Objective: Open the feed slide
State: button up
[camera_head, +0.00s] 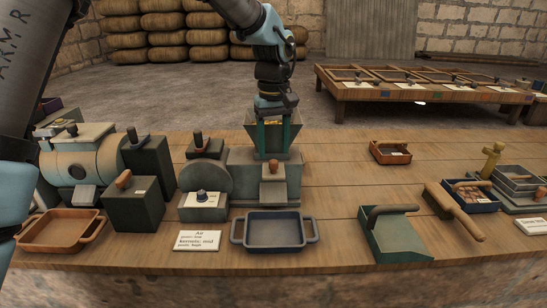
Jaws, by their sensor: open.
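A grey-green machine (238,178) with a rounded drum on its left side stands at the middle of the wooden bench. The fingers and wrist hide part of the hopper, and I cannot tell whether the fingertips touch anything.
A blue-grey tray (274,233) sits in front of the machine, beside a label card (197,241). Another machine (80,160) and a brown tray (60,230) stand left. The bench right of the machine is partly clear.

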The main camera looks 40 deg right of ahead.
aim_at(273, 160)
notch_tip(273, 160, up, 7)
jog(key=shift+r+b, duration=0.15)
jog(key=shift+b, duration=0.3)
dwell(0.3)
jog(key=w+a+f, duration=0.2)
jog(key=w+a, duration=0.2)
jog(key=a, duration=0.4)
jog(key=w+a+f+n, duration=0.15)
jog(key=w+a, duration=0.25)
jog(key=a, duration=0.4)
jog(key=w+a+f, duration=0.2)
jog(key=w+a, duration=0.2)
jog(key=a, duration=0.4)
jog(key=s+a+f, duration=0.2)
jog(key=a, duration=0.6)
jog(key=s+a+f+n+t, duration=0.1)
jog(key=s+a, duration=0.1)
jog(key=a, duration=0.5)
jog(key=s+a+f, duration=0.2)
jog(key=a, duration=0.6)
jog(key=shift+a+f+t, duration=0.3)
jog(key=shift+f, duration=0.05)
